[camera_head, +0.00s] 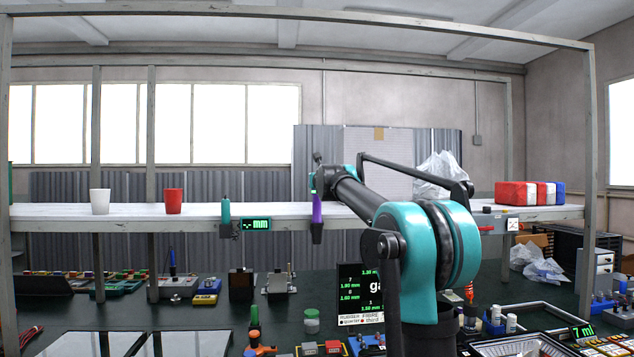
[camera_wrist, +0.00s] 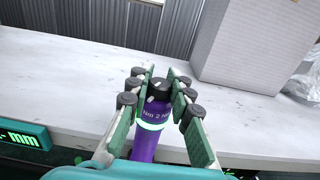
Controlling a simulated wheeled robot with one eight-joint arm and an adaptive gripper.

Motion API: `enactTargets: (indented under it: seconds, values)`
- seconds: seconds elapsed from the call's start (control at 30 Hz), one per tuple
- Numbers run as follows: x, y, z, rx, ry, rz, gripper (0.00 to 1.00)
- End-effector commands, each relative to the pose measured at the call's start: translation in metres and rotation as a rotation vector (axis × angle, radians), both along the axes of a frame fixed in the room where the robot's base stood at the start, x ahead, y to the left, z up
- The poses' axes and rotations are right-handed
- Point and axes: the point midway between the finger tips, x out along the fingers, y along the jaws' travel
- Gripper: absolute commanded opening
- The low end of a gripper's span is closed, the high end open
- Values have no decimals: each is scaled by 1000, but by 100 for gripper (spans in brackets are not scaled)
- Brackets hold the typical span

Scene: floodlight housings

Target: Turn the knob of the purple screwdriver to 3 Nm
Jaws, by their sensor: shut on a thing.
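The purple screwdriver (camera_head: 317,210) stands upright at the shelf's front edge. In the wrist view its purple body (camera_wrist: 145,147) has a light ring and a label that seems to read "Nm 2 N", partly cut off. Its dark top knob (camera_wrist: 158,88) is between the two fingers. My gripper (camera_wrist: 159,84) is shut on the knob from above, with one green finger pad on each side. In the head view my gripper (camera_head: 318,172) is small and partly merges with the arm, so finger contact is hard to see there.
A teal screwdriver (camera_head: 225,213) and a "mm" display (camera_head: 256,224) are at the shelf edge to the left. A white cup (camera_head: 100,201) and a red cup (camera_head: 174,201) stand on the shelf (camera_wrist: 50,75). A large box (camera_wrist: 248,45) stands behind right. The dark table below is crowded.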

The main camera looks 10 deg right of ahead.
Motion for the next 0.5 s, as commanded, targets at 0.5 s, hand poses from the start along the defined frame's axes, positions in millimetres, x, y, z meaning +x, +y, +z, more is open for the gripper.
enactTargets:
  seconds: [0.5]
  values:
    - [1,-4,0,0,0,403,0]
